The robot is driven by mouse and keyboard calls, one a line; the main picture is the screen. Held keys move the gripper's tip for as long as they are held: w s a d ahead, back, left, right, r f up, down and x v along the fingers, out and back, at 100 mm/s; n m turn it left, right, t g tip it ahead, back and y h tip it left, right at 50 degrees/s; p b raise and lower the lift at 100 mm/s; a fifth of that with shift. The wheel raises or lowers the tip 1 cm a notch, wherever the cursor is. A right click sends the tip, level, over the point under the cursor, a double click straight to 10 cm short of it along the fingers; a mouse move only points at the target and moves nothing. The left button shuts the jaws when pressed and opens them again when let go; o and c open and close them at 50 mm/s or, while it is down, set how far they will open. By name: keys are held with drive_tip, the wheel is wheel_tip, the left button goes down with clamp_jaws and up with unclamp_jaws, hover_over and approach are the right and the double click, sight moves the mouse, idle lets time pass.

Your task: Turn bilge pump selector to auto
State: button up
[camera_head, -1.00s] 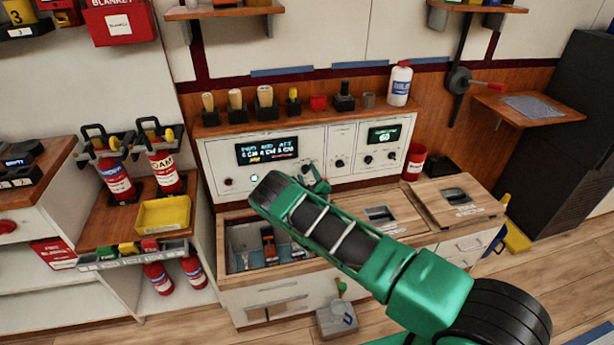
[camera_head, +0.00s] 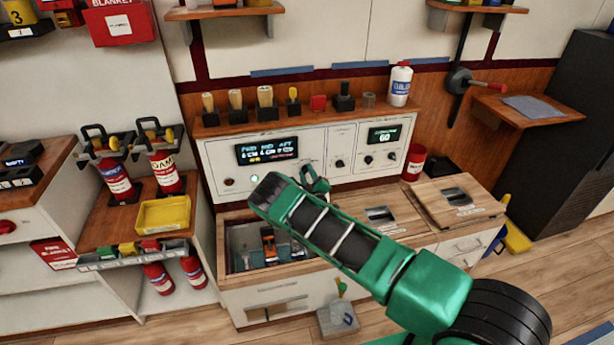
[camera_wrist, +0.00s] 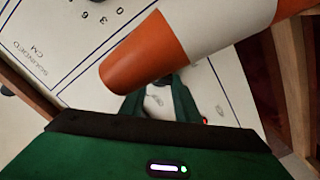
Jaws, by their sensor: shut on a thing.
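The white control panel (camera_head: 222,160) stands behind the counter, with a dark display (camera_head: 266,151) reading FWD, MID and AFT. My gripper (camera_head: 316,180) is at the panel's face, low and right of this display. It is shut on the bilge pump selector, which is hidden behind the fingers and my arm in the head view. In the wrist view, my green fingers (camera_wrist: 157,98) reach to the white panel face. The selector's pointer and setting cannot be read.
Other black knobs (camera_head: 340,163) and a second display reading 60 (camera_head: 384,135) lie to the right on the panel. A white bottle (camera_head: 400,84) and several handled tools stand on the ledge above.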

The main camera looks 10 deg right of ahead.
drive_tip(key=n, duration=0.4)
drive_tip(key=shift+s+a+f, duration=0.1)
drive_tip(key=shift+a+f, duration=0.15)
drive_tip(key=shift+f+n, duration=0.2)
drive_tip(key=shift+n, duration=1.9)
drive_tip(key=o, duration=1)
drive_tip(key=shift+r, duration=0.1)
drive_tip(key=shift+d, duration=0.1)
drive_tip(key=shift+s, duration=0.1)
